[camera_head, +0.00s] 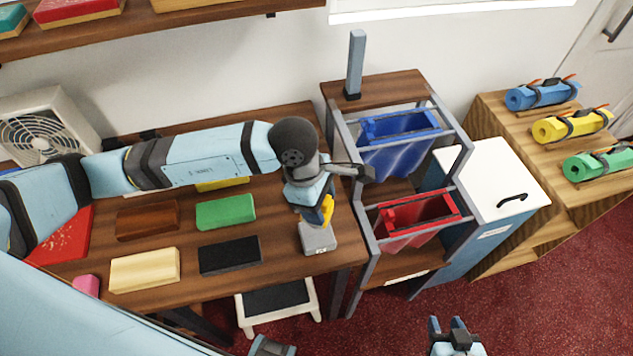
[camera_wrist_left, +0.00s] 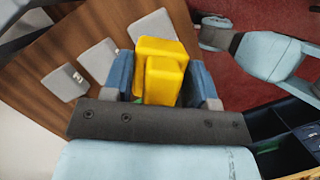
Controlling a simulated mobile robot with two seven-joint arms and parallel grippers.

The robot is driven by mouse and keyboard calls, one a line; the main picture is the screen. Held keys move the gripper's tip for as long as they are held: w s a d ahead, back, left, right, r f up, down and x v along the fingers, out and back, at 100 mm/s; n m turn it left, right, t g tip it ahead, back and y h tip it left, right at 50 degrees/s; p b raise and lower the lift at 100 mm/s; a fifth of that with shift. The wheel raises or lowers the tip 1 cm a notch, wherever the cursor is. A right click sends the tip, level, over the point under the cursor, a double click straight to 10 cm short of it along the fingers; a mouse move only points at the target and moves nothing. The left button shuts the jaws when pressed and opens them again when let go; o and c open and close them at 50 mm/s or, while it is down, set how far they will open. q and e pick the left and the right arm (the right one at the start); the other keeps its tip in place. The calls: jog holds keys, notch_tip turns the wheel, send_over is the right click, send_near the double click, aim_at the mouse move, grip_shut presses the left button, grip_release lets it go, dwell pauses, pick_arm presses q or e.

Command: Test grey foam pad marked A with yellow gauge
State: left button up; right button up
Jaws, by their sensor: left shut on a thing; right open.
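My left gripper (camera_head: 318,203) is shut on the yellow gauge (camera_head: 327,209), near the right end of the wooden table. The yellow gauge (camera_wrist_left: 162,72) also shows between the fingers in the left wrist view. A grey foam pad (camera_head: 318,238) lies just below it; I cannot tell whether the gauge touches it. The left wrist view shows three grey pads in a row: one (camera_wrist_left: 152,24) partly behind the gauge, a middle one (camera_wrist_left: 98,60), and one (camera_wrist_left: 64,84) with a small label. The letters are too small to read. My right gripper (camera_head: 447,328) is open and empty above the red floor.
Green (camera_head: 225,211), brown (camera_head: 147,220), black (camera_head: 229,255) and cream (camera_head: 145,270) blocks lie on the table to the left. A rack with a blue bin (camera_head: 400,150) and a red bin (camera_head: 415,220) stands right of it. A stool (camera_head: 278,302) stands in front.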

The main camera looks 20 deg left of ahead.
pick_arm(q)
jog(key=shift+f, duration=0.1)
jog(key=shift+f+b, duration=0.9)
jog(key=shift+b, duration=0.05)
notch_tip(320, 180, down, 3)
jog(key=b, duration=0.3)
jog(key=shift+f, duration=0.2)
jog(key=shift+f+b, duration=0.25)
jog(key=shift+b, duration=0.05)
jog(key=shift+f+b, duration=0.55)
jog(key=shift+b, duration=0.05)
jog(key=shift+f+b, duration=0.1)
jog(key=shift+b, duration=0.2)
dwell(1.7)
